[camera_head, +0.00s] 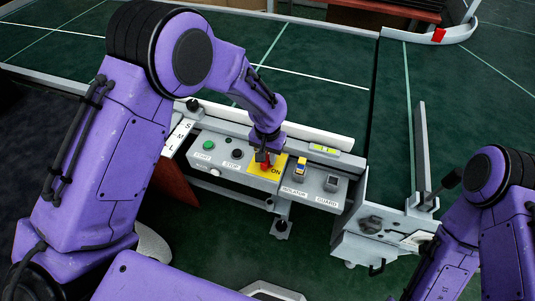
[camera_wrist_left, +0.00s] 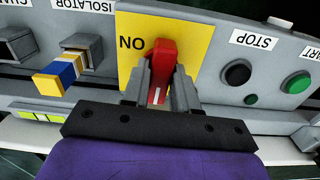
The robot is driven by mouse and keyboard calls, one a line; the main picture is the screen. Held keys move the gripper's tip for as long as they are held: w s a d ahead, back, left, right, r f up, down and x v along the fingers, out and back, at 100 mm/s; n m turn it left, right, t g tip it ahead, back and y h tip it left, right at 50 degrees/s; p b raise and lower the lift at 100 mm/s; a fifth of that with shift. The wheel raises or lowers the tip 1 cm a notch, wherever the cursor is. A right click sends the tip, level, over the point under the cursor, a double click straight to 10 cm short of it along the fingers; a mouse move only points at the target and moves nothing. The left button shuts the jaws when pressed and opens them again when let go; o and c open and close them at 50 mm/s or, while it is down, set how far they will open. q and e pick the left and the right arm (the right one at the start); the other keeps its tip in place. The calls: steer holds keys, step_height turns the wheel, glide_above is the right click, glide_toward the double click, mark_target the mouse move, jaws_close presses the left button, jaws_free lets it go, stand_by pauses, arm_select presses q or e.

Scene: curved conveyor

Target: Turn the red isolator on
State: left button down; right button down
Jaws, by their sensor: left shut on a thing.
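The red isolator handle (camera_wrist_left: 161,60) stands out from a yellow plate (camera_wrist_left: 194,36) marked ON. It runs roughly upright in the left wrist view, with the ON label to its left. My left gripper (camera_wrist_left: 160,92) is shut on the red handle, one grey finger on each side. In the head view the left gripper (camera_head: 263,157) is at the yellow plate (camera_head: 272,175) on the grey control panel, and the red handle (camera_head: 265,166) is mostly hidden behind it. My right arm shows at the right edge of the head view, but its gripper is out of sight.
The panel also carries a green START button (camera_head: 208,145), a black STOP button (camera_head: 237,154), a blue and yellow block (camera_head: 300,167) at the ISOLATOR label, and a GUARD socket (camera_head: 332,183). The green conveyor surface (camera_head: 315,65) lies behind the panel. Dark open floor is in front.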

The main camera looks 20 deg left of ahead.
arm_select(q)
steer(key=m+p, duration=0.2)
steer(key=m, duration=0.1)
steer(key=shift+r+m, duration=0.2)
steer(key=shift+m, duration=0.1)
steer(key=m+p, duration=0.2)
steer(key=m, duration=0.2)
steer(key=shift+m, duration=0.3)
steer(key=m+p, duration=0.1)
steer(key=m, duration=0.3)
steer(key=shift+f+m, duration=0.15)
steer(key=shift+m, duration=0.15)
steer(key=m, duration=0.2)
steer(key=m+p, duration=0.1)
steer(key=m, duration=0.1)
steer(key=shift+s+f+m, duration=0.15)
steer(key=shift+m, duration=0.15)
steer(key=shift+s, duration=0.1)
steer(key=c, duration=1)
jaws_free()
steer(key=shift+o, duration=0.2)
steer(key=shift+w, duration=0.25)
